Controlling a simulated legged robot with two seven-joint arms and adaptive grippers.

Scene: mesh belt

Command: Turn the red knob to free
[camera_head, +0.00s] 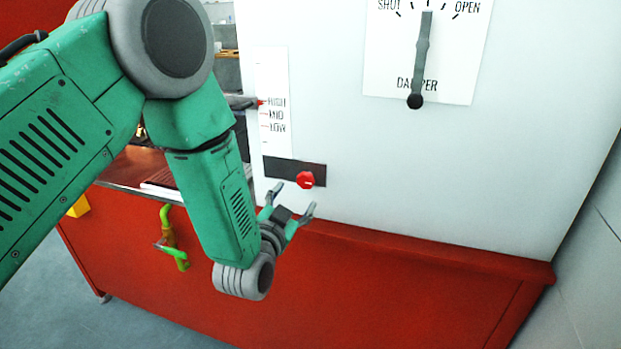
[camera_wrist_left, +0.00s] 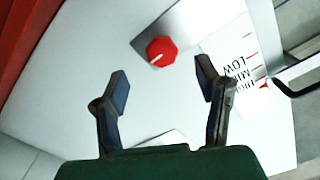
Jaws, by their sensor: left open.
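The red knob (camera_head: 306,180) sits on a dark strip low on the white panel. It is octagonal with a pale pointer line, and it also shows in the left wrist view (camera_wrist_left: 161,51). My left gripper (camera_head: 292,197) is open and empty, just below and left of the knob in the head view. In the left wrist view its two fingers (camera_wrist_left: 163,82) are spread, with the knob beyond them and between their lines, apart from both. No label for free is readable beside the knob. My right gripper is not in view.
A scale marked HIGH, MID and LOW (camera_head: 272,95) is above the knob. A damper lever (camera_head: 422,60) hangs at upper right. The red base (camera_head: 400,280) has a ledge under the panel. A green-handled valve (camera_head: 172,240) is at left.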

